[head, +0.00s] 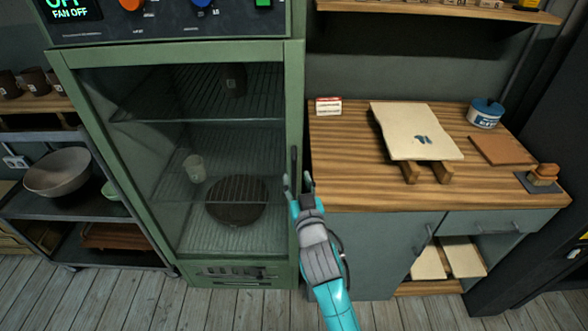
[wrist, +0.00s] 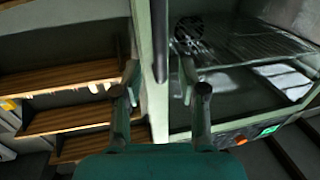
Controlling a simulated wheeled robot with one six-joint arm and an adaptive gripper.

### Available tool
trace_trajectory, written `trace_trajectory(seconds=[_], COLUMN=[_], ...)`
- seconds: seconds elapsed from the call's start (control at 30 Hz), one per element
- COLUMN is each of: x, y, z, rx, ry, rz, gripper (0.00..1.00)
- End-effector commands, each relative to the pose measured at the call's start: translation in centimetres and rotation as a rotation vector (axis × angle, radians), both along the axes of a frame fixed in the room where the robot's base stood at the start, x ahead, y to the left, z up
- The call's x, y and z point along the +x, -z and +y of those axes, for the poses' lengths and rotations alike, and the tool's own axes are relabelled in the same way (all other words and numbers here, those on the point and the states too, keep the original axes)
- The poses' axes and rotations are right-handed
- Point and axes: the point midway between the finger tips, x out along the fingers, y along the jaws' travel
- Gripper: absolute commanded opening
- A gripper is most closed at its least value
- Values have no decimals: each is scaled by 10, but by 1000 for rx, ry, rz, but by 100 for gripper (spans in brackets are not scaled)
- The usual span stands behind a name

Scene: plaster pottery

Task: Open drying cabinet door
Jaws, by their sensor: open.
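The drying cabinet (head: 296,85) is a green metal box with a glass-fronted door (head: 150,140). The door looks shut. Its dark upright handle (head: 294,160) is on the right edge of the door. In the wrist view the handle (wrist: 159,45) shows as a dark bar against the pale door frame. My gripper (head: 297,184) is at the lower part of the handle in the head view. In the wrist view my gripper (wrist: 159,82) is open, one finger on each side of the handle's line. I cannot tell whether either finger touches it.
A cart with a bowl (head: 58,172) stands to the left. Wooden floor (head: 120,300) is clear in front of the cabinet.

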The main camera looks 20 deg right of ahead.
Motion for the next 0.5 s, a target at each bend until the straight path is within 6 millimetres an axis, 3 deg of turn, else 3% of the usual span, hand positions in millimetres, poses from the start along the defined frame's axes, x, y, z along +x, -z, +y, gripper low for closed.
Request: trace_trajectory(seconds=[0.2, 0.5], x=[33, 48], y=[0, 0], z=[-4, -6], rx=[-1, 0], ry=[0, 0], rz=[-1, 0], gripper=[41, 41])
